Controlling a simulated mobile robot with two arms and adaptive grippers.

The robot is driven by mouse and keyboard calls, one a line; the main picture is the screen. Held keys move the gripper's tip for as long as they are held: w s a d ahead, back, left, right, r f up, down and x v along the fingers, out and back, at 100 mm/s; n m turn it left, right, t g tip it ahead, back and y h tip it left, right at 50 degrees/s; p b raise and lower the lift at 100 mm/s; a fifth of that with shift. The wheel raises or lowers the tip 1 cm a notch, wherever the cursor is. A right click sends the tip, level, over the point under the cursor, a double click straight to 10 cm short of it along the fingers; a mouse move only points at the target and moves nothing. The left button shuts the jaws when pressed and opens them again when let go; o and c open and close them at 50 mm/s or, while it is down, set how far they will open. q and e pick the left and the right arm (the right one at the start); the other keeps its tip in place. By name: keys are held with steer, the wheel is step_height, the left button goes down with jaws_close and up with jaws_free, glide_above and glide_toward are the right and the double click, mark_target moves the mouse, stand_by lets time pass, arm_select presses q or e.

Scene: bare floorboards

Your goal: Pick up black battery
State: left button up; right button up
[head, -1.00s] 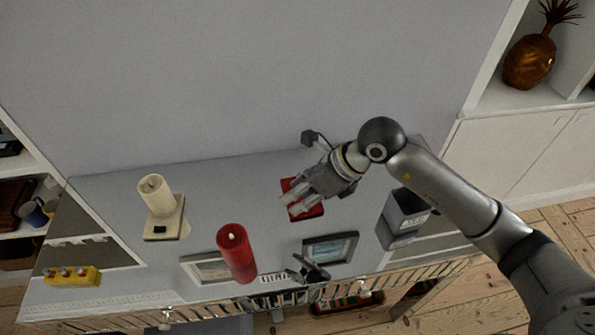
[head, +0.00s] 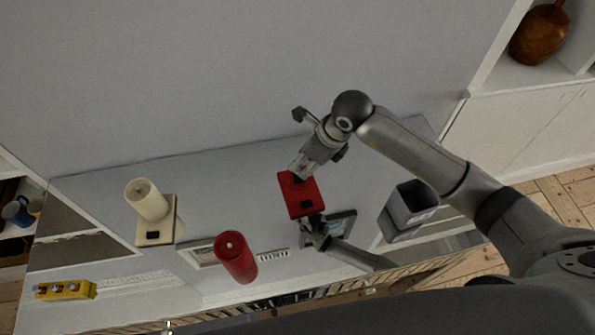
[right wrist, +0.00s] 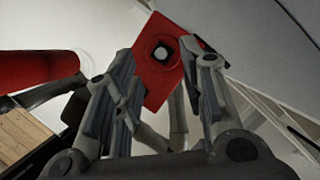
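A similar black piece (head: 153,235) is on the tan base (head: 168,217) under the white candle. I cannot tell which is the battery. My right gripper (head: 301,168) is at the upper end of the red block. In the right wrist view its fingers (right wrist: 160,75) stand apart, with the red block (right wrist: 158,86) between and beyond them. My left gripper (head: 317,227), dark and small, is at the block's lower end; its fingers are unclear.
A red candle (head: 235,257) stands left of the block. A white candle (head: 146,199) is farther left, and a yellow object (head: 65,290) at far left. A grey open box (head: 410,203) is at right.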

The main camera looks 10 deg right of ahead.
mark_target(300, 170)
steer(key=p+x, duration=0.1)
steer(key=x, duration=0.3)
steer(key=shift+p, duration=0.3)
steer(key=shift+w+f, duration=0.1)
steer(key=shift+f, duration=0.3)
steer(key=c, duration=0.5)
arm_select(q)
steer(key=shift+w+r, duration=1.05)
steer(key=shift+w, duration=0.05)
arm_select(e)
jaws_close()
